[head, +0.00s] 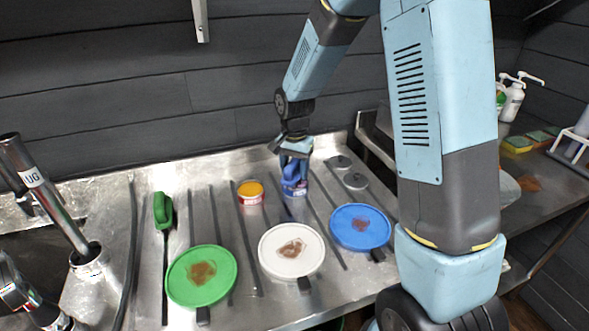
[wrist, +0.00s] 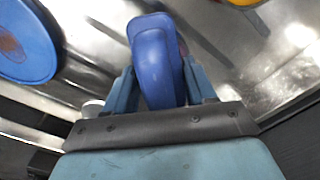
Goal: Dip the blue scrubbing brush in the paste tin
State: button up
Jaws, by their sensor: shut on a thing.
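My gripper (head: 294,150) is shut on the blue scrubbing brush (wrist: 157,60) and points down over the steel counter. In the wrist view the brush's rounded blue back fills the space between the jaws; its bristles are hidden. A small tin with a yellow-orange top (head: 250,192) stands on the counter just left of the held brush in the head view. Its edge also shows at the upper right of the wrist view (wrist: 243,2). Blue with pale and reddish patches shows at the brush's lower end; I cannot tell whether another tin is there or whether they touch.
Green (head: 201,276), white (head: 291,251) and blue (head: 360,227) round stained pieces lie in front. Metal pipes (head: 45,190) stand far left; the dark wall is behind.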

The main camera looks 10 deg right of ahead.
aim_at(295, 160)
dwell(0.4)
jog(key=shift+r, duration=3.5)
